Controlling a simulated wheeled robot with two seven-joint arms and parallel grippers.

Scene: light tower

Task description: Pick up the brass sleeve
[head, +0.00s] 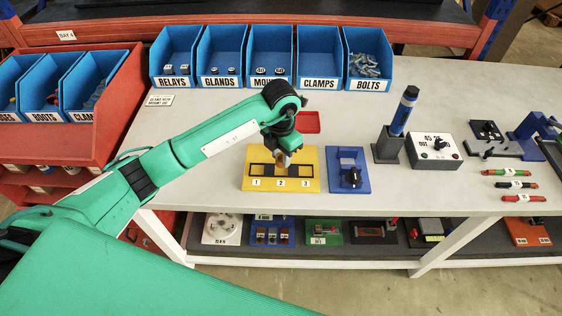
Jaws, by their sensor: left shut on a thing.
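My left gripper (287,155) points down over the yellow block (310,158) with black slots numbered 1, 2 and 3. It is shut on a small tan-brown piece, which looks like the brass sleeve (281,159). The fingers and wrist hide much of the piece. It is above the middle of the block, around slot 2. I cannot tell whether it touches the block. My right gripper is not in view.
A blue fixture (348,178) stands just right of the yellow block, and a flat red tray (309,122) lies behind. Blue bins (224,82) line the back. A grey holder (387,146) with a blue tool and a white control box (434,148) stand to the right.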

